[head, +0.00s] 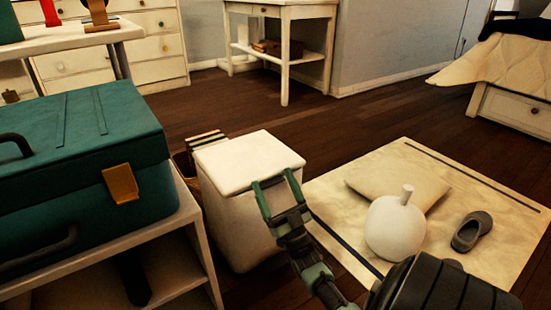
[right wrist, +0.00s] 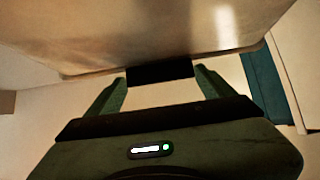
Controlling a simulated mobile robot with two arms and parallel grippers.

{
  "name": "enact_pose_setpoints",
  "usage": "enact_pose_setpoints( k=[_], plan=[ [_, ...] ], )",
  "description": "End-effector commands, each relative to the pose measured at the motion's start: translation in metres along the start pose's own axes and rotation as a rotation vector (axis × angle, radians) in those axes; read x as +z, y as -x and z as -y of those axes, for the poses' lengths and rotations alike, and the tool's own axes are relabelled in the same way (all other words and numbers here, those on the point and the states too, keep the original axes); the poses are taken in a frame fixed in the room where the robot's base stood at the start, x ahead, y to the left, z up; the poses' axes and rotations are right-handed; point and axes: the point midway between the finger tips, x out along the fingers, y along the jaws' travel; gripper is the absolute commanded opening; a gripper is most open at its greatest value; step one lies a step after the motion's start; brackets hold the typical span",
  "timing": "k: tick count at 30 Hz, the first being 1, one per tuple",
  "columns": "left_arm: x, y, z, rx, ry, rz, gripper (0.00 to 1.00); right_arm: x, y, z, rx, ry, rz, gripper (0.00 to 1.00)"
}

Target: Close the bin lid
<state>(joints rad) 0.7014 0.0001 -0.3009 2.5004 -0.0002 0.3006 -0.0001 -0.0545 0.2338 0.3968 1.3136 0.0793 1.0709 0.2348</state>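The white bin (head: 232,225) stands on the wood floor near the middle of the head view. Its pale lid (head: 248,160) lies over the top and looks flat; I cannot tell whether a small gap remains under it. My right gripper (head: 276,180) is at the lid's front right edge, its two green fingers spread with no object seen gripped. In the right wrist view the fingers (right wrist: 160,82) are also apart, close to a smooth pale surface, with a dark patch between them. Contact is unclear. My left gripper is not in view.
A teal toolbox (head: 75,150) sits on a white shelf unit (head: 195,235) left of the bin. Right of the bin, a cream rug (head: 490,225) holds a cushion (head: 415,175), a white round object (head: 394,230) and a grey shoe (head: 470,231).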

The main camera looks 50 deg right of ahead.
Motion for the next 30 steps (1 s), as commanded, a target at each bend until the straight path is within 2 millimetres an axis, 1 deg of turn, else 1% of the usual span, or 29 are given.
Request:
enact_pose_setpoints(
  k=[1, 5, 7, 15, 19, 23, 30],
  plan=[
    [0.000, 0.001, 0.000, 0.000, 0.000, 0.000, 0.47, 0.009, 0.006, 0.003, -0.001, -0.002, 0.032, 0.95],
    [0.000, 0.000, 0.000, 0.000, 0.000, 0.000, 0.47, 0.009, 0.008, 0.003, -0.001, -0.003, 0.033, 0.95],
    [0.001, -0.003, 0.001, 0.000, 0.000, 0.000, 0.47, 0.009, 0.014, 0.003, 0.000, -0.004, 0.034, 0.95],
    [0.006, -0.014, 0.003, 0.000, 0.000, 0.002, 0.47, 0.001, 0.055, 0.001, 0.000, -0.001, 0.014, 0.95],
    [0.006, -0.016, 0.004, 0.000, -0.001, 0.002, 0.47, -0.001, 0.071, 0.001, 0.000, 0.000, 0.006, 0.95],
    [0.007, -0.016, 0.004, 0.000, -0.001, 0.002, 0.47, -0.002, 0.077, 0.001, -0.001, 0.000, -0.001, 0.95],
    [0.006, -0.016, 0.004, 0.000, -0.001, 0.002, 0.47, -0.002, 0.077, 0.000, -0.001, 0.001, -0.003, 0.95]
  ],
)
